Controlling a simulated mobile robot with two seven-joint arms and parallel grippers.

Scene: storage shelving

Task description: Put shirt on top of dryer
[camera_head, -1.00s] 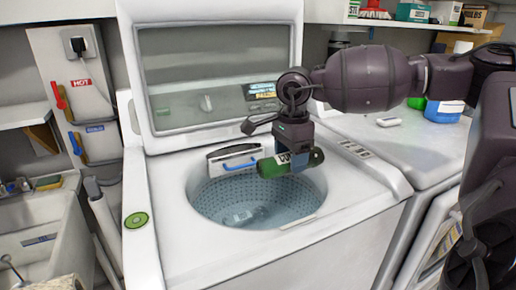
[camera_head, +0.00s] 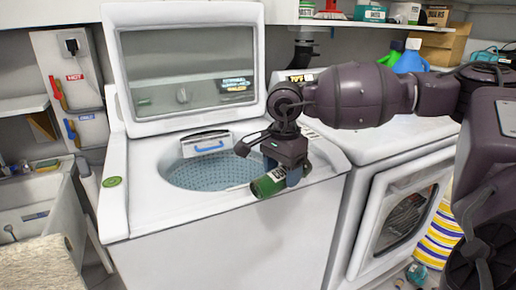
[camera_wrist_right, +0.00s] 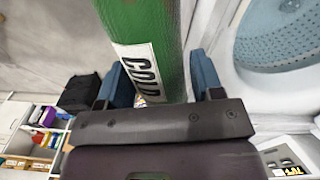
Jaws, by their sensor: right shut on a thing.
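My right gripper (camera_head: 284,172) is shut on a green cylindrical item (camera_head: 268,186) with a white label. In the right wrist view the item (camera_wrist_right: 160,22) lies between the two blue fingers, and its label reads "COLD". It is held above the front right rim of the open washer (camera_head: 185,225). The dryer (camera_head: 385,140) stands right of the washer, with a flat white top and a round-windowed front door. I cannot make out a shirt clearly. My left gripper is not in view.
The washer's raised lid (camera_head: 188,75) stands behind the tub (camera_head: 215,172). Blue and green bottles (camera_head: 410,58) stand at the dryer's back. A shelf (camera_head: 390,25) with boxes runs above. A yellow, white and blue striped thing (camera_head: 437,235) is right of the dryer. The dryer's front top looks clear.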

